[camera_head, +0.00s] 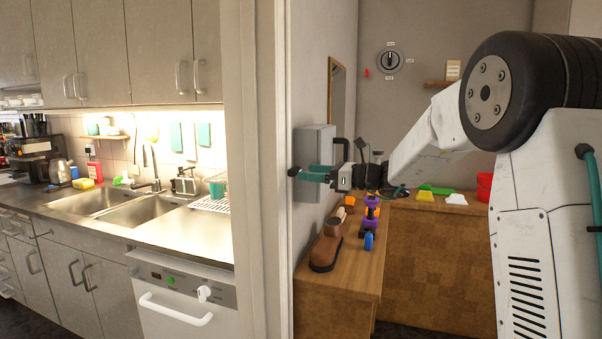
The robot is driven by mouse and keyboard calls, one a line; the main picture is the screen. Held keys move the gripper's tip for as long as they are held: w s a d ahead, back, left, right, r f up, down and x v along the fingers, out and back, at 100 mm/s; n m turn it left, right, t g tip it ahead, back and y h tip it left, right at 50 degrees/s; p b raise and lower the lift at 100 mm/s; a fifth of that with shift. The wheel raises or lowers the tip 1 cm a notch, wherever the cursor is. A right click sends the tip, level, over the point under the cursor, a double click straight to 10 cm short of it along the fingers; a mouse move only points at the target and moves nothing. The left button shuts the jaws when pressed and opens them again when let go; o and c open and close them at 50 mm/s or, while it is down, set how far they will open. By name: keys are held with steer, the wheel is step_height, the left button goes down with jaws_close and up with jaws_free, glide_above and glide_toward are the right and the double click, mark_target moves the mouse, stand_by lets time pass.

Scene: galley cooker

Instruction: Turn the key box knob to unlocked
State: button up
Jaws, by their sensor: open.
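The grey key box (313,141) is fixed to the wall just right of the door frame, at the middle of the picture. A small dark knob (293,172) sticks out at its left side, low down. My gripper (303,173) reaches in from the right, across the front of the box. Its two teal fingers are open and point left, with their tips at the knob. I cannot tell whether the fingers touch the knob or are only around it. The knob's setting and any marks beside it cannot be made out.
A wooden bench (347,277) below my gripper holds a brown shoe (326,247) and several small coloured objects. A round dial (390,61) is on the far wall. The door frame (265,170) stands close left, with a sink counter (190,232) beyond it.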

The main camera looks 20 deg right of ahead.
mark_target(292, 171)
steer(key=x, duration=0.3)
steer(key=shift+w+a, duration=0.2)
steer(key=shift+a, duration=0.15)
steer(key=c, duration=1)
